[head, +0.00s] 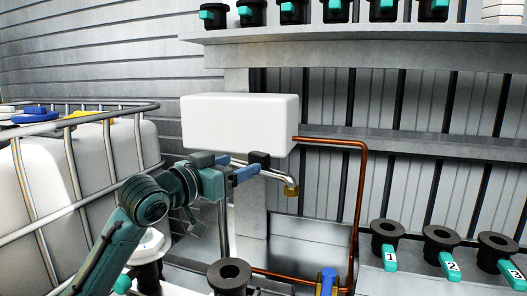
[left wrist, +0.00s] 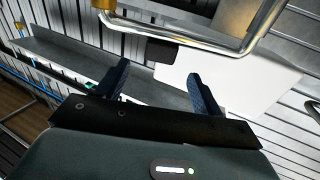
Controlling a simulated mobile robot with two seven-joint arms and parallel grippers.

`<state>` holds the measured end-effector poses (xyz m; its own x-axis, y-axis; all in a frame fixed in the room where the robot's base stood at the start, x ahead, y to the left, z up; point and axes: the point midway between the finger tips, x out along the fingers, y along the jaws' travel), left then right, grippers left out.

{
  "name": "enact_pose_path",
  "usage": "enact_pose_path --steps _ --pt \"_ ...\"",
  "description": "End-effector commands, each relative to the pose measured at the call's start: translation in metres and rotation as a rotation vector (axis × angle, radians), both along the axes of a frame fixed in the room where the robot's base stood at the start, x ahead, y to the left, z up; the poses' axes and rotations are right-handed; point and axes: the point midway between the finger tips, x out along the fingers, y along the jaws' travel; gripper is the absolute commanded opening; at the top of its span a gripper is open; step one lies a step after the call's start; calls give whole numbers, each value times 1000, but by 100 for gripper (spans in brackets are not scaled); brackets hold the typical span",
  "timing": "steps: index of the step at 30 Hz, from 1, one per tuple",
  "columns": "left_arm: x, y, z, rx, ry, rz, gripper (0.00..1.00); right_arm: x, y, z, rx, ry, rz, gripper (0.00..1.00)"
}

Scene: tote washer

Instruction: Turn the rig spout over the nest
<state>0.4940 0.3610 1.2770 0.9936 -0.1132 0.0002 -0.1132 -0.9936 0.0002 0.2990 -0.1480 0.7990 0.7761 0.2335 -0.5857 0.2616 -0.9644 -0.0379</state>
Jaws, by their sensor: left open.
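The rig spout is a bent chrome pipe with a brass tip (head: 290,190), below the white tank (head: 240,120). A black block (head: 259,160) sits on its pipe. In the left wrist view the chrome pipe (left wrist: 208,48) crosses the top, with the block (left wrist: 162,52) beyond my fingertips. My left gripper (head: 248,170) is open, its blue fingers pointing at the block; in the left wrist view the fingers (left wrist: 160,82) are apart with nothing between them. A black ringed cup (head: 230,276) stands low, left of the spout tip; I cannot tell whether it is the nest. My right gripper is not in view.
A copper pipe (head: 362,190) runs down right of the spout to a blue-handled valve (head: 328,280). Black numbered cups (head: 387,236) stand on the right ledge. A caged white container (head: 90,160) fills the left. A shelf (head: 350,32) with more cups is above.

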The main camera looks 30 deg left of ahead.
Motion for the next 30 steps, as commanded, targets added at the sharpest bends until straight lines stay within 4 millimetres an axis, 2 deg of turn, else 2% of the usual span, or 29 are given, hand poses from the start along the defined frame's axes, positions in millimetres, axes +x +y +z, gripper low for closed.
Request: enact_pose_path --steps 1,6,13,18,27,30 --pt "12 -1 5 -6 -1 -1 67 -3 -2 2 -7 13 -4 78" --pt "49 -6 4 -3 0 -1 67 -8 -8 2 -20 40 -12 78" --pt "85 -9 3 -3 0 0 67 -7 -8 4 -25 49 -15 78" --pt "96 -11 1 0 -1 0 67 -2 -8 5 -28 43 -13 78" --pt "98 -11 0 1 0 0 67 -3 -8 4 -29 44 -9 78" --pt "98 -11 0 1 0 0 59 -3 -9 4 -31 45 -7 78"
